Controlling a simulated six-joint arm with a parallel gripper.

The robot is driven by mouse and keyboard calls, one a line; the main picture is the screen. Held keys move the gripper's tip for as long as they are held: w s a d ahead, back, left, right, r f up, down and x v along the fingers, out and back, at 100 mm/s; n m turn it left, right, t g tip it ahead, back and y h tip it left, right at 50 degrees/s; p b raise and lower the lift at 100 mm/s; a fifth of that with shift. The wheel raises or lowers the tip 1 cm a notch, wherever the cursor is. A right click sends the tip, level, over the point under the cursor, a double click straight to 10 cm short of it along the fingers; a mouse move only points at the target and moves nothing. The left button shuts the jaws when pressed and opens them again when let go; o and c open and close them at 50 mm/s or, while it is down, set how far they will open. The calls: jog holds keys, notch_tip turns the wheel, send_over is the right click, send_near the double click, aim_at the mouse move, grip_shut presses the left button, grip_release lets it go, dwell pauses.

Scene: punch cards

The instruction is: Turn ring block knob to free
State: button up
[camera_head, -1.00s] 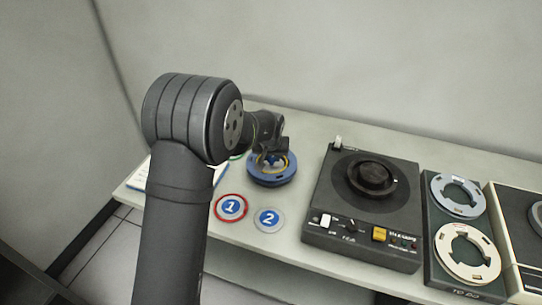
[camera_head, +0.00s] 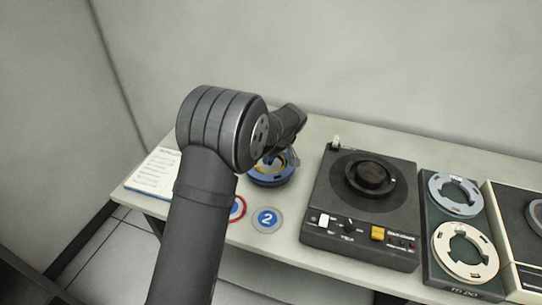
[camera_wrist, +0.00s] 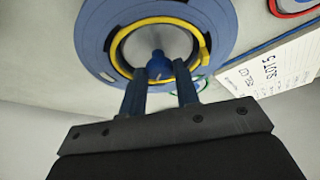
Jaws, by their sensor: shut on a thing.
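The ring block (camera_head: 268,181) is a blue disc on the table left of the tape machine, with a yellow ring in it. The wrist view shows it from close up as a wide blue ring (camera_wrist: 100,30) around the yellow ring (camera_wrist: 120,35), with a small blue knob (camera_wrist: 158,65) standing at the centre. My gripper (camera_wrist: 159,76) has a finger on each side of the knob and is shut on it. The fingertips partly cover the knob's sides. In the head view my wrist hides the knob, and the fingers are hard to make out.
A dark tape machine (camera_head: 318,205) stands to the right, with a rack (camera_head: 440,275) of pale rings beyond it. A blue "2" disc (camera_head: 267,220) lies in front of the block. A written sheet (camera_head: 153,172) lies at the left. The wall is close behind.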

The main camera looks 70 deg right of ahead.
jog(key=shift+n, duration=0.5)
jog(key=o, duration=1)
jog(key=shift+c, duration=0.2)
jog(key=v, duration=1.7)
jog(key=shift+s+d+r, duration=0.2)
jog(key=shift+d, duration=0.05)
jog(key=shift+f, duration=0.1)
jog(key=x, duration=1.7)
jog(key=shift+w+a+f, duration=0.1)
jog(key=shift+w+a, duration=0.1)
